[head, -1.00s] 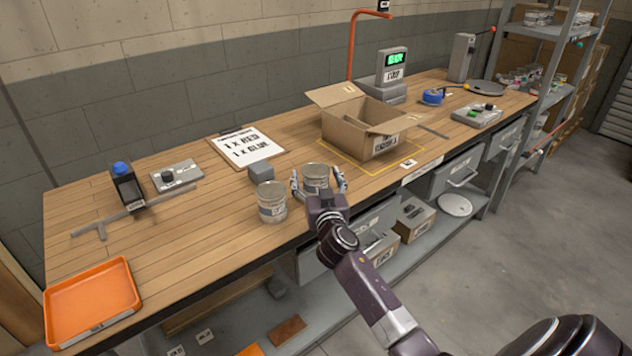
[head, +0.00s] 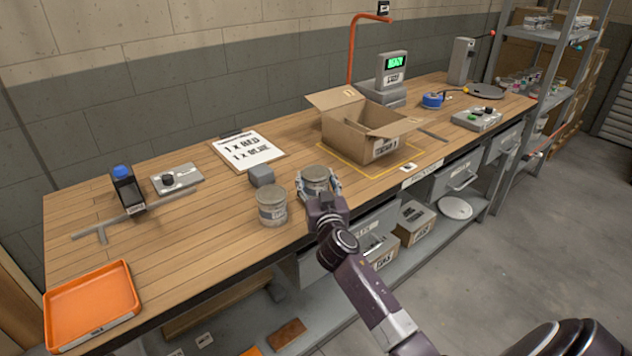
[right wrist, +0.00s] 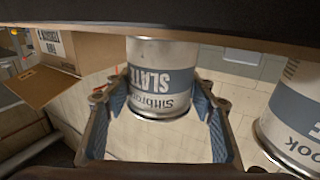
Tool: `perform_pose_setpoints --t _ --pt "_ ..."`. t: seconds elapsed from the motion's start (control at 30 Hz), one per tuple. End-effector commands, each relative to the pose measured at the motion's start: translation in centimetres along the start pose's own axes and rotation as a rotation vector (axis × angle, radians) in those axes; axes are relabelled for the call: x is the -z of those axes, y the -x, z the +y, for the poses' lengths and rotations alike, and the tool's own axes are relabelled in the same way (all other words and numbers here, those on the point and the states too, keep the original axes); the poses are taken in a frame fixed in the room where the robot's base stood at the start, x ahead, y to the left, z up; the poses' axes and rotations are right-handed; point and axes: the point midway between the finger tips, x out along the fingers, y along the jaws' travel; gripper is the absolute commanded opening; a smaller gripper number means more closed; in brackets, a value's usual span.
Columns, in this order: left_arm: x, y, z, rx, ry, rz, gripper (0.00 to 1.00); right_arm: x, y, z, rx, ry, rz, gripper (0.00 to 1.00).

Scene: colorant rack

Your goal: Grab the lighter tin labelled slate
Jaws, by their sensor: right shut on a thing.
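A grey metal tin (head: 315,174) with a blue-grey label stands near the front edge of the workbench. In the right wrist view this tin (right wrist: 160,82) shows "SLATE" on its label, upside down. My right gripper (head: 319,188) is shut on it, with one blue-padded finger on each side. A second, similar tin (head: 272,207) stands just left of it, apart from the gripper. In the right wrist view this second tin (right wrist: 296,115) is cut by the right edge, and only part of its label shows. My left gripper is not in view.
A grey block (head: 261,175) sits behind the tins. An open cardboard box (head: 350,138) stands to the right, beside a clipboard (head: 248,150) further left. An orange tray (head: 92,306) lies at the left end. The bench between tray and tins is mostly clear.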

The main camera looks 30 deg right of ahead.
Motion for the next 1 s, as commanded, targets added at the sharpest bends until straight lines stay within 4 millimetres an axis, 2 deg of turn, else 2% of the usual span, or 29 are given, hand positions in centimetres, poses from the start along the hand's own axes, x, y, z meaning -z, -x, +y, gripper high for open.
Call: perform_pose_setpoints --t 0.13,0.27,0.5,0.7,0.8,1.0 --pt "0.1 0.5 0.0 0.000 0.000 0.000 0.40 1.7 -0.1 0.0 0.000 0.000 0.006 0.23" --pt "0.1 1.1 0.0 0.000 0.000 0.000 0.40 4.3 -0.1 0.0 0.001 0.001 0.009 0.23" --pt "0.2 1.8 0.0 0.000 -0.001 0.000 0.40 11.1 0.0 0.0 0.001 0.000 0.011 0.23" --pt "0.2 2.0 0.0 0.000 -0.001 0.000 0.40 16.1 0.0 0.0 0.001 0.000 0.009 0.23" --pt "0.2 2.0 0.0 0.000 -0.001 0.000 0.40 17.8 0.0 -0.1 0.002 0.000 0.006 0.23" --pt "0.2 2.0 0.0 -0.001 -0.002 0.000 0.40 19.6 0.0 -0.1 0.001 0.001 0.004 0.23"
